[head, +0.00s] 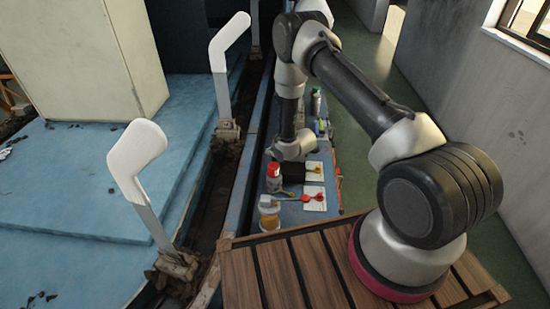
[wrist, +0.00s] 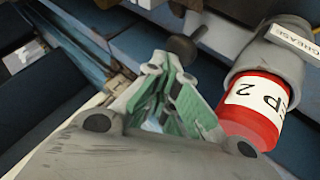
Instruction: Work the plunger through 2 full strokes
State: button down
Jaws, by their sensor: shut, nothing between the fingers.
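A dark round knob (wrist: 181,47) on a short stem shows just beyond my fingertips in the wrist view. It may be the plunger's handle; what it joins is not clear. My gripper (wrist: 170,78) has green-sided fingers drawn together, with nothing between them. It looks apart from the knob, though the gap is hard to judge. A red canister (wrist: 252,112) labelled "EP 2", with a grey end, is close to the right of the fingers. In the head view, my gripper (head: 291,172) is low over the narrow blue bench, its tips mostly hidden.
On the bench are a red-and-white container (head: 273,179), an amber jar (head: 268,213) and a white card (head: 314,199) with a red item on it. White-topped levers (head: 137,160) stand left of the bench. A slatted wooden surface (head: 285,270) is in front.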

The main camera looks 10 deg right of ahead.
aim_at(273, 158)
jog(key=shift+f, duration=1.05)
dwell(0.7)
jog(key=shift+r, duration=1.75)
jog(key=shift+r, duration=2.5)
